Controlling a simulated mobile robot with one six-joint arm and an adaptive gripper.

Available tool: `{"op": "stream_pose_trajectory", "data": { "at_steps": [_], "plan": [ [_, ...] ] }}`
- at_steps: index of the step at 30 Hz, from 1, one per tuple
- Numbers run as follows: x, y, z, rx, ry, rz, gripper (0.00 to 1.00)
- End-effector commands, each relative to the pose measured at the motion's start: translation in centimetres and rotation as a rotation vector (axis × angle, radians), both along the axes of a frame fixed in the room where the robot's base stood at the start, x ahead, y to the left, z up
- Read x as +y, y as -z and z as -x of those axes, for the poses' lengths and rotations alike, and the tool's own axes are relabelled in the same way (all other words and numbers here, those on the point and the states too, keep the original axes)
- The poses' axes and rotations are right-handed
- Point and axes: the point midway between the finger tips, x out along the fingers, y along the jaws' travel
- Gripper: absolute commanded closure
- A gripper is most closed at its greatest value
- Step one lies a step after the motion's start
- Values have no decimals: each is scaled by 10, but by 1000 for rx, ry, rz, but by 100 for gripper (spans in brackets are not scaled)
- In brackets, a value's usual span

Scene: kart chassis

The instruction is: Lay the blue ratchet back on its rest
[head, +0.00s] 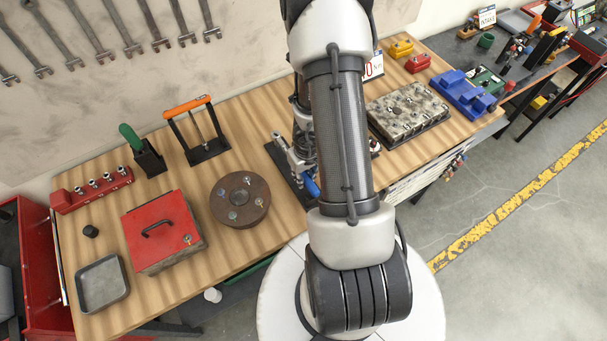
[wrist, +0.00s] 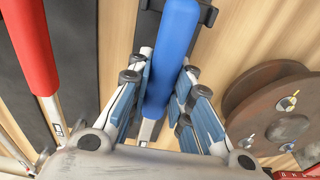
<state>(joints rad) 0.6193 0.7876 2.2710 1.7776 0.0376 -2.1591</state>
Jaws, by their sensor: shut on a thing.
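The blue ratchet (wrist: 177,38) runs lengthwise between the two fingers of my gripper (wrist: 163,78) in the wrist view. The fingers are shut on its blue handle. A black bracket (wrist: 208,15), seemingly part of the rest, shows beside the handle's far end at the top. I cannot tell whether the handle touches it. In the head view a bit of the blue ratchet (head: 312,187) shows below my gripper (head: 300,166), left of my arm, near a black base (head: 279,158) on the bench. My arm hides much of this spot.
A red-handled tool (wrist: 30,45) lies over a dark mat (wrist: 60,70), left in the wrist view. A round brown fixture (head: 240,215) is close beside my gripper. An engine block (head: 408,112) and blue part (head: 462,95) stand right; a red box (head: 160,232) stands left.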

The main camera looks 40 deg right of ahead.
Motion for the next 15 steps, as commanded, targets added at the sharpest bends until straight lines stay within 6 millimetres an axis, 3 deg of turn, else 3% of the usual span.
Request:
{"op": "stream_pose_trajectory", "data": {
  "at_steps": [2,3,12,15],
  "plan": [
    [0,4,-1,-1,-1,0,100],
    [0,2,0,-1,-1,0,78],
    [0,2,0,-1,-1,0,58],
    [0,2,0,0,-1,0,57]
  ]
}}
